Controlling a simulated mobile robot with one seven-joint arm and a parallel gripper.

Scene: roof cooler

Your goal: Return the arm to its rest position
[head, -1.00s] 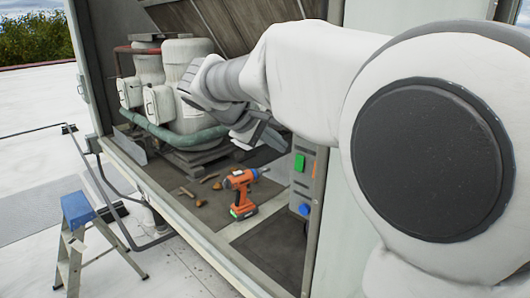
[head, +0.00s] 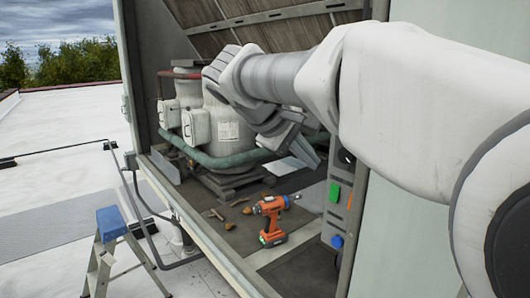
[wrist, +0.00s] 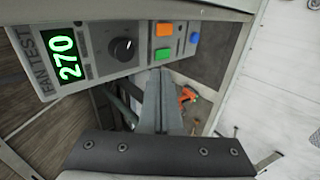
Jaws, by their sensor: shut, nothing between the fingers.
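My arm reaches in from the right in the head view, and my gripper (head: 300,150) hangs inside the open cooler housing (head: 205,246), in front of the white compressors. In the wrist view my gripper (wrist: 160,85) shows its two grey fingers together, with nothing between them. The control panel (wrist: 95,50) lies just beyond the fingers. It has a green display reading 270, a black knob (wrist: 123,48), an orange button (wrist: 165,29), a green button (wrist: 162,54) and a blue button. Part of the compressors is hidden behind my arm.
An orange drill (head: 271,219) stands on the housing floor beside several small brown pieces (head: 227,213). White compressors (head: 229,128) with a green pipe stand at the back. A stepladder (head: 110,255) with a blue top stands outside on the left. The white roof (head: 60,150) is open there.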

